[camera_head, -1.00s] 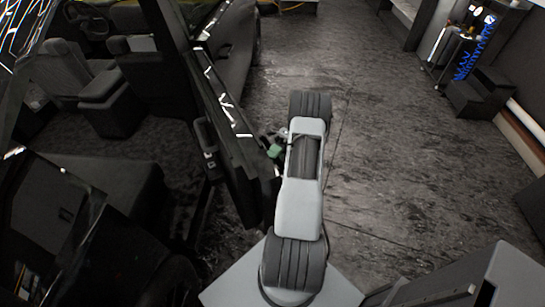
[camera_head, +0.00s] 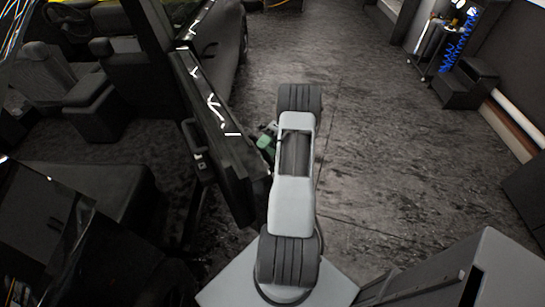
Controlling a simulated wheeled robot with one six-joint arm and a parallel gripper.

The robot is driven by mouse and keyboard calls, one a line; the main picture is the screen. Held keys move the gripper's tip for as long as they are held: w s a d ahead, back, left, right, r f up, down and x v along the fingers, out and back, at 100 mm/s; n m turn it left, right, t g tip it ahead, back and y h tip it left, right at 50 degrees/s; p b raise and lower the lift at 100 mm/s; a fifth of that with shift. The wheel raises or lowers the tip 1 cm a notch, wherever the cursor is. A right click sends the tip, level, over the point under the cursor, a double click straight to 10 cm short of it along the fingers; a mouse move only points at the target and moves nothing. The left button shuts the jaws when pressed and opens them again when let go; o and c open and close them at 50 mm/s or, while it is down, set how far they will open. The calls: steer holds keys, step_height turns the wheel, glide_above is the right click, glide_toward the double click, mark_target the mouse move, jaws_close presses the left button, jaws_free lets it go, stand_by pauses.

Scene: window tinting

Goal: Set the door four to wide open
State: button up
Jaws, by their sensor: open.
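A dark car door (camera_head: 222,135) stands swung out from the car body, seen nearly edge-on left of my arm. Its inner side faces left, with a handle or armrest (camera_head: 196,150) on it. My gripper (camera_head: 266,138) shows only as a small green and grey part beside the outer right face of the door, close to it. My arm hides most of the gripper. Whether the fingers touch the door cannot be seen.
The open car interior with grey seats (camera_head: 92,97) lies to the left. Dark floor (camera_head: 390,150) is clear to the right of my arm. A black step box (camera_head: 464,84) and a cart (camera_head: 432,42) stand at the far right by the wall.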

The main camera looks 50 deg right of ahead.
steer(key=o, duration=0.6)
steer(key=s+r, duration=0.1)
steer(key=r, duration=0.1)
steer(key=s+a+r, duration=0.1)
steer(key=r, duration=0.2)
steer(key=s+a+r, duration=0.1)
steer(key=r, duration=0.1)
steer(key=shift+s+a+r, duration=0.15)
steer(key=shift+s, duration=0.15)
steer(key=s+a+r, duration=0.1)
steer(key=s, duration=0.1)
steer(key=s+a+r, duration=0.1)
steer(key=s+a, duration=0.1)
steer(key=s+a+r, duration=0.1)
steer(key=s+a, duration=0.1)
steer(key=s, duration=0.1)
steer(key=shift+s+r, duration=0.1)
steer(key=shift+r, duration=0.2)
steer(key=c, duration=0.6)
steer(key=shift+s+a+r, duration=0.1)
steer(key=shift+s+a, duration=0.05)
steer(key=shift+s, duration=0.35)
